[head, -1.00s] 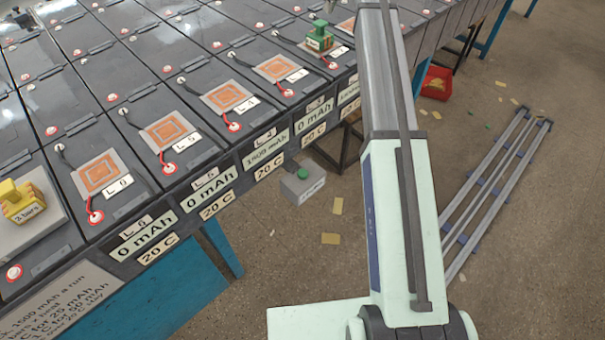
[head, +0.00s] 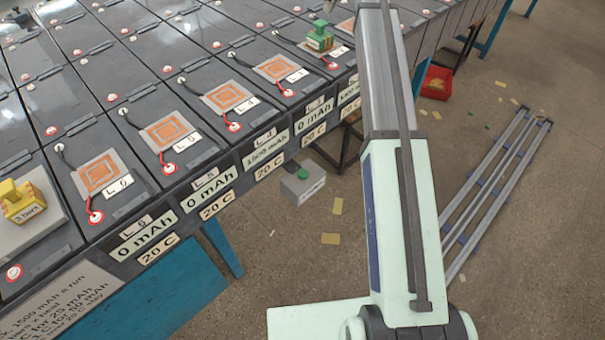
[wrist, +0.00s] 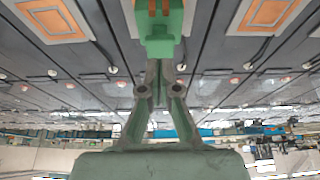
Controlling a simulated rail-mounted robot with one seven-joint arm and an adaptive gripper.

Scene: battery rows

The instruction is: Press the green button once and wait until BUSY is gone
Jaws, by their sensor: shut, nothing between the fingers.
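The green button (head: 303,174) sits on top of a small grey box below the front edge of the battery row in the head view. My gripper is shut and empty in the wrist view (wrist: 160,62), its fingers converging toward a green block (wrist: 160,35). I cannot tell whether the fingertips touch the block. I can read no BUSY sign; the row labels show mAh values, such as 0 mAh (head: 208,190).
A yellow block (head: 22,203) stands on a grey pad at the left. Orange square pads (head: 163,133) lie along the front batteries. A red bin (head: 437,82) and a metal rack (head: 495,190) are on the floor at the right. Paper scraps lie about.

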